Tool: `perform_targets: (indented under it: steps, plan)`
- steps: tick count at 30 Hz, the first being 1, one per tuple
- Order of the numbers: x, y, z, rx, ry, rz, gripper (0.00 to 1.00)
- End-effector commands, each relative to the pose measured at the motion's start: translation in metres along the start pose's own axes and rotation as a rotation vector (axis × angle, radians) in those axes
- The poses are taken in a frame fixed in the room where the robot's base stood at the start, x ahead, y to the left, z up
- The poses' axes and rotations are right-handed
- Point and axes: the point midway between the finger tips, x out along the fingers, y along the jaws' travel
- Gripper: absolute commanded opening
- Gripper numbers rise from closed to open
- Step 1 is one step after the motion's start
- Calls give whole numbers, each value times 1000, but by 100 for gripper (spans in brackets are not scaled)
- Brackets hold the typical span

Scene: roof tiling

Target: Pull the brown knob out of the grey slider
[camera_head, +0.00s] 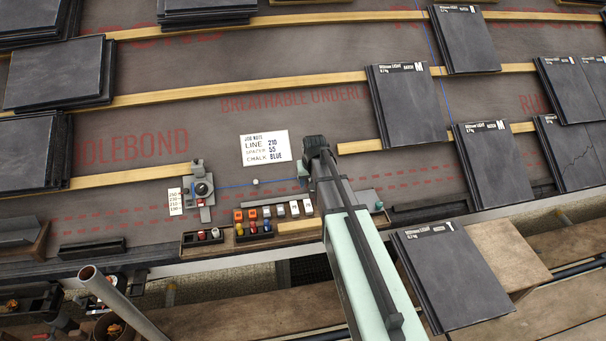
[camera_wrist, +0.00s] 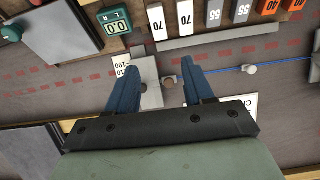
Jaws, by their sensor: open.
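In the wrist view, the small brown knob (camera_wrist: 171,84) shows between my fingers, nearer the right one. It is at the right side of the grey slider (camera_wrist: 150,94); how deep it sits cannot be told. The slider is partly hidden by my gripper's body. My gripper (camera_wrist: 160,86) is open, with its blue fingers apart on either side of the knob and slider. Whether a finger touches the knob is unclear. In the head view, my gripper (camera_head: 306,180) is over the right end of the blue line, and my arm hides the knob and most of the slider.
A similar grey device (camera_head: 202,188) stands at the line's left end. A white bead (camera_head: 256,181) is on the line. Several spacer blocks (camera_head: 266,212) sit in a tray close by. A numbered scale (camera_wrist: 122,68) and a green display (camera_wrist: 116,22) are beside the slider. Slates lie to the right.

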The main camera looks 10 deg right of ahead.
Motion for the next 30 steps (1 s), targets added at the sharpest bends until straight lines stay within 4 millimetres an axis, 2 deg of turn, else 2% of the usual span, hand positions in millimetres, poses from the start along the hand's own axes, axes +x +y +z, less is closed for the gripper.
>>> perform_targets:
  steps: [1, 4, 7, 13, 17, 30]
  plan:
    - [-8, 0, -23, -1, 26, 0, 52]
    - [-19, 0, -61, -3, 74, -1, 52]
    - [-13, 0, -80, -7, 98, -2, 52]
    - [-10, -1, -90, -15, 143, -3, 52]
    - [2, -1, -93, -17, 144, -2, 52]
    - [77, -1, -103, -17, 142, -2, 52]
